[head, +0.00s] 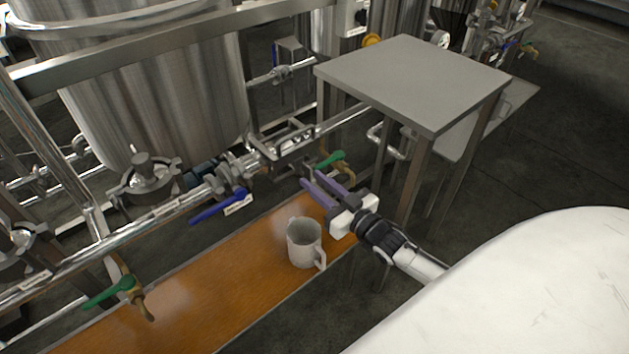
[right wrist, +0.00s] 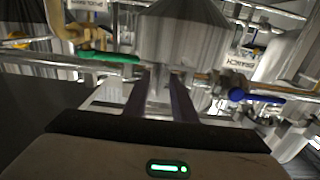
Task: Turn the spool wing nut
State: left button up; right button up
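My right gripper (head: 311,180) reaches in from the lower right, its two purple fingers pointing at the steel pipework. The fingers stand apart with a gap between them; they also show in the right wrist view (right wrist: 160,82). Steel pipe fittings (head: 288,142) with a bracket-like frame lie just beyond the fingertips, near a green-handled valve (head: 330,160). In the right wrist view, a pale metal part shows between the fingers, too blurred to name. I cannot clearly pick out the spool wing nut, nor tell whether the fingers touch anything. My left gripper is not in view.
A white mug (head: 304,243) stands on the orange-brown board (head: 205,300) below the gripper. A steel table (head: 412,80) stands close to the right. A blue-handled valve (head: 217,206) and a large steel tank (head: 150,100) are on the left.

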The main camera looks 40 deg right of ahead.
pick_arm(q)
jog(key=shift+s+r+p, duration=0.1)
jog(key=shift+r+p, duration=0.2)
jog(key=shift+p, duration=0.25)
pick_arm(e)
jog(key=s, duration=0.9)
jog(key=shift+s+d, duration=0.25)
jog(key=shift+d, duration=0.15)
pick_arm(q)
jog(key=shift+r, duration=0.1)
